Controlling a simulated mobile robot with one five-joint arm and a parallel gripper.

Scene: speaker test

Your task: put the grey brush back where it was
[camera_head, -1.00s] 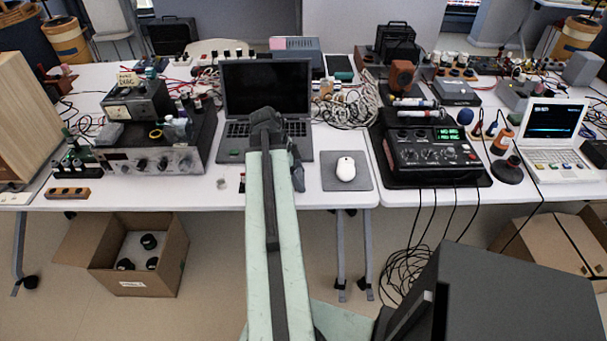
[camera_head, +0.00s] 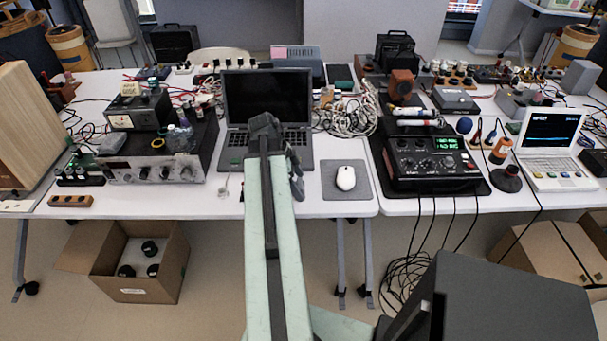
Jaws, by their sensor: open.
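I cannot make out a grey brush for certain in this view. My arm reaches forward from the bottom of the picture, and its dark end with my gripper (camera_head: 264,128) is in front of the open laptop (camera_head: 267,98). The gripper is open; its fingertips are mostly hidden behind its own housing, and I see nothing held. The arm hides part of the laptop's keyboard and the table edge below it.
A white mouse (camera_head: 346,178) lies on a grey pad (camera_head: 330,190) right of the arm. Black-and-silver equipment (camera_head: 145,172) stands left, a black mixer-like device (camera_head: 436,165) right. Loose cables (camera_head: 346,118) lie behind. Bare white table (camera_head: 215,205) shows near the front edge.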

